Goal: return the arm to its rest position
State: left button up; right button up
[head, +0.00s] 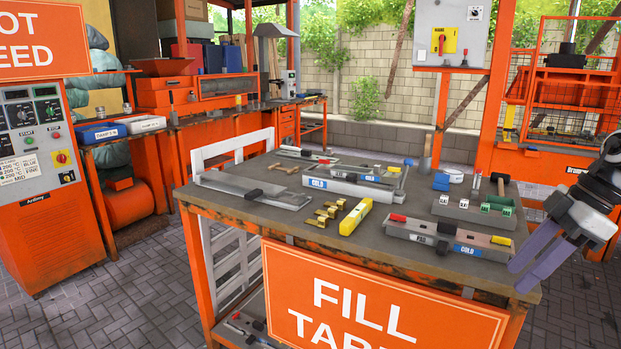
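My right gripper (519,277) is at the right edge of the head view, by the right front corner of the orange work table (436,268). Its two purple-grey fingers point down and left, with a gap between them and nothing held. The fingertips overlap the table's corner in the picture; I cannot tell how far they are from it. My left gripper and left arm do not show.
The table top holds a "PAD/COLD" mould (447,240), a yellow bar (356,217), brass pieces (326,214), another "COLD" mould (352,186) and a small tray (473,213). An orange cage machine (565,105) stands behind right. Paved floor (575,300) lies right of the table.

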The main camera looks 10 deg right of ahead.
jog(key=s+a+f+m+t, duration=0.2)
jog(key=s+f+t, duration=0.1)
jog(key=f, duration=0.6)
jog(key=s+a+f+m+t+p, duration=0.1)
jog(key=s+a+f+t, duration=0.15)
jog(key=f, duration=0.75)
jog(key=s+a+f+m+t, duration=0.1)
jog(key=s+f+m+t, duration=0.2)
jog(key=f, duration=0.6)
jog(key=s+a+f+m, duration=0.1)
jog(key=s+a+f, duration=0.2)
jog(key=a, duration=0.5)
jog(key=s+a+f+m+g+h, duration=0.1)
jog(key=s+a+f, duration=0.2)
jog(key=a, duration=0.5)
jog(key=s+a+f+m+g, duration=0.1)
jog(key=s+a+f, duration=0.2)
jog(key=a, duration=0.5)
jog(key=shift+s+a+h+p, duration=0.35)
jog(key=shift+s+h+p, duration=0.1)
jog(key=shift+s, duration=0.3)
jog(key=shift+f, duration=0.1)
